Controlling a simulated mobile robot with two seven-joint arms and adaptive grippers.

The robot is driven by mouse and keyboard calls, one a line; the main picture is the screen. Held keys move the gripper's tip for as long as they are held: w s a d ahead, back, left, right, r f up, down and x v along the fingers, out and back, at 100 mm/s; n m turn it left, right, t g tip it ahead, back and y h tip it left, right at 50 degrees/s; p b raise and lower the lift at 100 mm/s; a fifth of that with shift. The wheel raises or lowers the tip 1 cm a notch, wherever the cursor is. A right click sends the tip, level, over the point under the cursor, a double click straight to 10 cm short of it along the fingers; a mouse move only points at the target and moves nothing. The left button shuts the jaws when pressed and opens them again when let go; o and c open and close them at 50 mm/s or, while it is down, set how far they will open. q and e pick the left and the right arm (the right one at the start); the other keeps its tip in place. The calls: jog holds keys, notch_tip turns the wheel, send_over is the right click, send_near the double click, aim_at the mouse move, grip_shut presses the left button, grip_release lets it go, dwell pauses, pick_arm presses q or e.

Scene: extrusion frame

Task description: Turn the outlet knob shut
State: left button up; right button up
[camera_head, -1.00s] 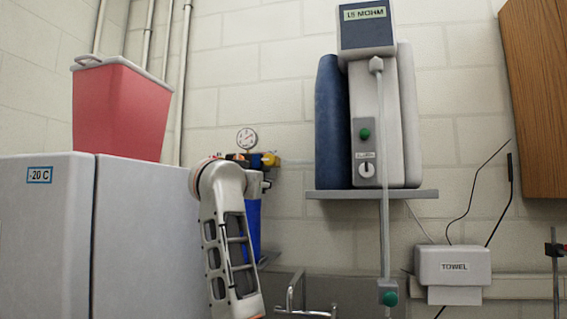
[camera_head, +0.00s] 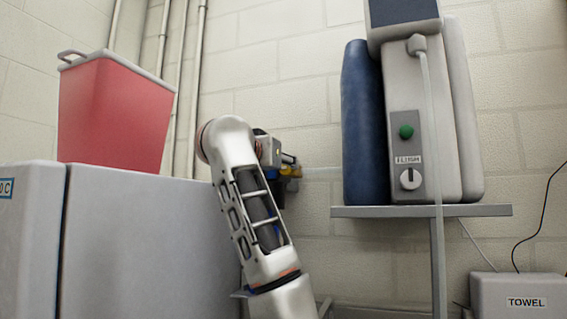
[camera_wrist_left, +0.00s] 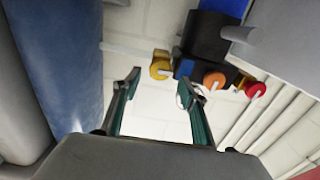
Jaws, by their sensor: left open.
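In the left wrist view, a yellow knob (camera_wrist_left: 160,66), an orange knob (camera_wrist_left: 214,81) and a red knob (camera_wrist_left: 255,90) sit along a dark valve body (camera_wrist_left: 208,42) near the wall. I cannot read which one is the outlet. My left gripper (camera_wrist_left: 158,90) is open and empty. Its two fingers point towards the knobs, with the yellow knob just beyond the fingertips and apparently apart from them. In the head view, a yellow part (camera_head: 290,171) shows beside my left wrist, and my arm hides most of the valve. My right gripper is not in view.
A blue cylinder (camera_head: 363,125) and a grey unit (camera_head: 463,120) stand on a wall shelf (camera_head: 470,211) at the right. A white cabinet (camera_head: 140,240) with a red bin (camera_head: 115,115) stands at the left. A towel dispenser (camera_head: 520,296) is at lower right.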

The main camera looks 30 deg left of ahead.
aim_at(287, 169)
pick_arm(q)
jog(key=shift+p+x, duration=0.35)
jog(key=shift+x, duration=1.15)
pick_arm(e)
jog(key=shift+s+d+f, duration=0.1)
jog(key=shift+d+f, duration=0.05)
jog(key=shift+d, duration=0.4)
pick_arm(q)
jog(key=c, duration=1.1)
jog(key=shift+o, duration=0.2)
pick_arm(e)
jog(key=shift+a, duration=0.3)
